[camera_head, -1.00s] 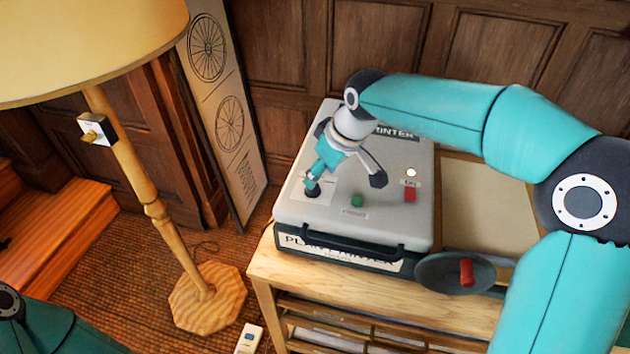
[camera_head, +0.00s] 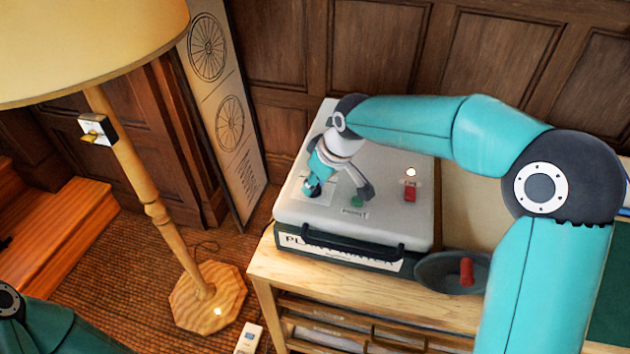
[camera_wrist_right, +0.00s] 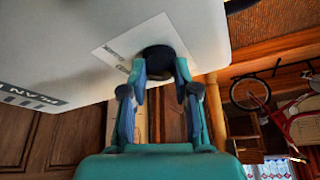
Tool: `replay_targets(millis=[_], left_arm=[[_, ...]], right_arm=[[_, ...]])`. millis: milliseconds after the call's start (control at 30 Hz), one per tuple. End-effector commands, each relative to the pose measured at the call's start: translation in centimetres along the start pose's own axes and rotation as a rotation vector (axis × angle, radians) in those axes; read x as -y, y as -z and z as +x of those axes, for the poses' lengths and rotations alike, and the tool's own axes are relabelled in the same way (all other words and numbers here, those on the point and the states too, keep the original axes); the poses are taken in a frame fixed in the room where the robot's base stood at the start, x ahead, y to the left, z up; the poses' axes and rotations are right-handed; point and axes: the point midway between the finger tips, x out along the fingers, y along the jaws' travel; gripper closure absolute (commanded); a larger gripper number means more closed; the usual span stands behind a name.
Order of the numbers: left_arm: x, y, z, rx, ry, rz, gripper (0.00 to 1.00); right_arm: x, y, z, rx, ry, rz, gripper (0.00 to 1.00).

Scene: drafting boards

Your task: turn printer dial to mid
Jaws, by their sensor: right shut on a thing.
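The grey plan printer (camera_head: 390,221) stands on a wooden cabinet. Its dark round dial sits on a white label plate (camera_head: 319,199) at the left of the lid. My right gripper (camera_head: 313,187) reaches down over that plate and mostly hides the dial in the head view. In the right wrist view the dark dial (camera_wrist_right: 159,58) lies between the two fingertips of the right gripper (camera_wrist_right: 160,72), which is shut on it. The fingers partly cover the dial's markings, and its setting cannot be read. My left gripper is out of view.
The lid also has a green button (camera_head: 357,201), a red switch (camera_head: 410,193) and a lit white lamp (camera_head: 410,171). A dark oval dish (camera_head: 440,283) with a red piece (camera_head: 466,271) is at the printer's right. A floor lamp (camera_head: 150,205) stands at left.

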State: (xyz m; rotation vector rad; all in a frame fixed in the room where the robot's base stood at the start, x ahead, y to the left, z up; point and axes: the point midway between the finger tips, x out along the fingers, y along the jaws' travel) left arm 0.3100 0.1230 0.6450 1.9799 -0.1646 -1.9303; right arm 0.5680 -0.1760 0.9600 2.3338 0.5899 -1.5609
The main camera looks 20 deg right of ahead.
Motion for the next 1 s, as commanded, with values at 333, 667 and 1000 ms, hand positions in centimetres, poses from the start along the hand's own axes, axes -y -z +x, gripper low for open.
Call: replay_targets(millis=[333, 667, 1000], left_arm=[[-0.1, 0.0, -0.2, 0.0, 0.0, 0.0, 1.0], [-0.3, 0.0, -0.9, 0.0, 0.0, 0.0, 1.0], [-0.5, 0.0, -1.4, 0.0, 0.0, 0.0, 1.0]], right_arm=[[-0.1, 0.0, -0.1, 0.0, 0.009, -0.024, 1.0], [-0.3, 0.1, -0.1, 0.0, 0.074, -0.18, 1.0], [-0.5, 0.2, 0.0, 0.0, 0.189, -0.455, 1.0]])
